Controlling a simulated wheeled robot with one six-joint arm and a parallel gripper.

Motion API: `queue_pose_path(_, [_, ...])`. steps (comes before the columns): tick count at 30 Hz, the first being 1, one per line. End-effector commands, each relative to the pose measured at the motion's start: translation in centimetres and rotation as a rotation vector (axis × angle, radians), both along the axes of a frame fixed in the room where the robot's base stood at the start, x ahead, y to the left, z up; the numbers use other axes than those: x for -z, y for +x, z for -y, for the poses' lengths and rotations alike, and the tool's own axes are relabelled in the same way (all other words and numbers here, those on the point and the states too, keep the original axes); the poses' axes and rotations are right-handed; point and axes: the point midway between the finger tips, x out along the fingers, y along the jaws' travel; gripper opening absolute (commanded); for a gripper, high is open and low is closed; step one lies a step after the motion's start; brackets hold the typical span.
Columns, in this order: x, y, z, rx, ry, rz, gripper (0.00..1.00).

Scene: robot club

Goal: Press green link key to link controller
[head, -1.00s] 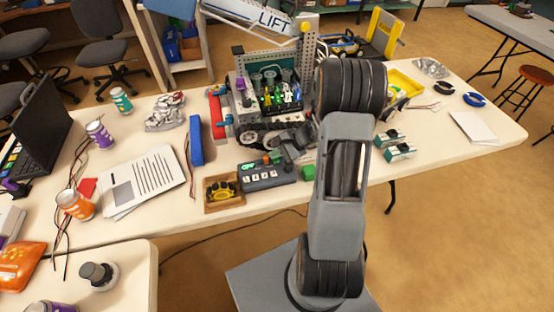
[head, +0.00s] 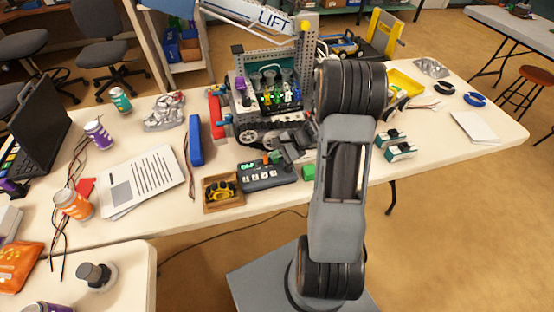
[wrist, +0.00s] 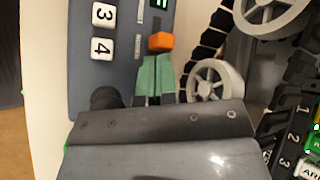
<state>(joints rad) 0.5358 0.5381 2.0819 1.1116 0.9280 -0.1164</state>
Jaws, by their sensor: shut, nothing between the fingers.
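The controller (head: 262,178) is a dark grey box with a green display and white numbered keys, lying on the table. In the wrist view, its panel (wrist: 122,60) shows keys 3 and 4, an orange key (wrist: 161,41) and a black knob (wrist: 105,97). My gripper (wrist: 154,66) is shut and empty, its green fingertips over the panel's edge just below the orange key. It also shows in the head view (head: 277,156), at the controller's back right. I see no separate green key; the fingertips may cover one. Contact with the panel cannot be told.
A tracked robot (head: 268,105) stands close behind the controller. A blue bar (head: 195,140) lies further left. The table front is clear.

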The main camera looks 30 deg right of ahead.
Motion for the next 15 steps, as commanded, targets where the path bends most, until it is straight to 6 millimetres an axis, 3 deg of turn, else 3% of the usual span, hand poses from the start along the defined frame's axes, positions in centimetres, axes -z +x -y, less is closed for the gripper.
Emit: queue_pose_path(15, [0.91,-0.22,-0.16,-0.002,0.001,-0.008,0.00])
